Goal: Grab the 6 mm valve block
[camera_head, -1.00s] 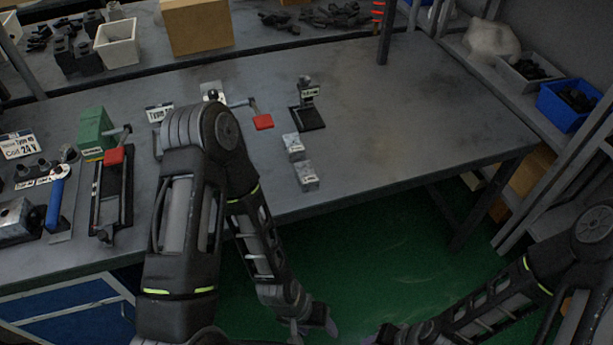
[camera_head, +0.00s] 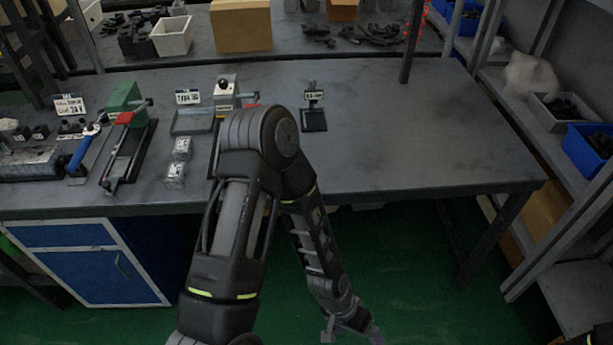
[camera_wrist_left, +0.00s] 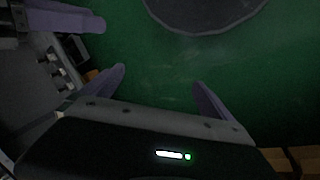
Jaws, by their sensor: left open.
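Two small silver blocks with labels on top, a far one (camera_head: 182,148) and a near one (camera_head: 175,174), sit on the workbench left of my left arm in the head view. Their lettering is too small to read, so I cannot tell which is 6 mm. My left arm hides part of the bench beside them. My left gripper (camera_head: 350,329) hangs low over the floor, in front of the bench. In the wrist view its two fingers (camera_wrist_left: 160,95) are apart with nothing between. A purplish finger (camera_wrist_left: 65,18), apparently my right gripper's, shows at the top left edge.
The workbench (camera_head: 420,150) is clear on its right half. A grey tray (camera_head: 192,123) lies behind the blocks, with a sign (camera_head: 188,97) behind it. A black stand (camera_head: 314,118) is right of my arm. A green vise (camera_head: 125,97) is at left.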

